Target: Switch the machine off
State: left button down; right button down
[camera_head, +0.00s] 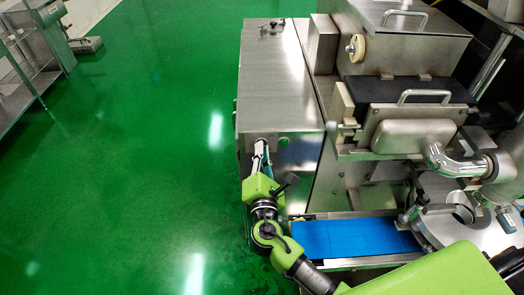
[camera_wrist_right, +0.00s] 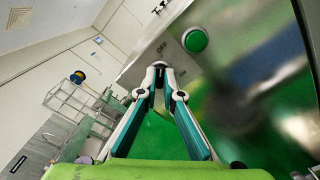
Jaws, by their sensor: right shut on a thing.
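The steel encrusting machine (camera_head: 280,75) stands at the centre and right of the head view. My right gripper (camera_head: 261,146) is at the front panel of its cabinet, fingers pointing at the panel. In the right wrist view the fingertips (camera_wrist_right: 158,68) are closed together on a small dark switch knob (camera_wrist_right: 158,64), mostly hidden between them. The lettering "OFF" is printed on the panel just beyond the tips. A round green button (camera_wrist_right: 195,40) sits to the right of the tips; it also shows in the head view (camera_head: 283,141). My left gripper is not in view.
A blue conveyor belt (camera_head: 355,238) runs below the cabinet, to the right of my right gripper. A chrome pipe (camera_head: 455,163) and steel handles project from the machine. A steel shelf rack (camera_head: 35,60) stands far left. The green floor left of the machine is clear.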

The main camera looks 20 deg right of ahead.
jog(key=shift+f, duration=0.1)
jog(key=c, duration=2.2)
grip_release()
jog(key=v, duration=1.2)
jog(key=shift+s+a, duration=0.1)
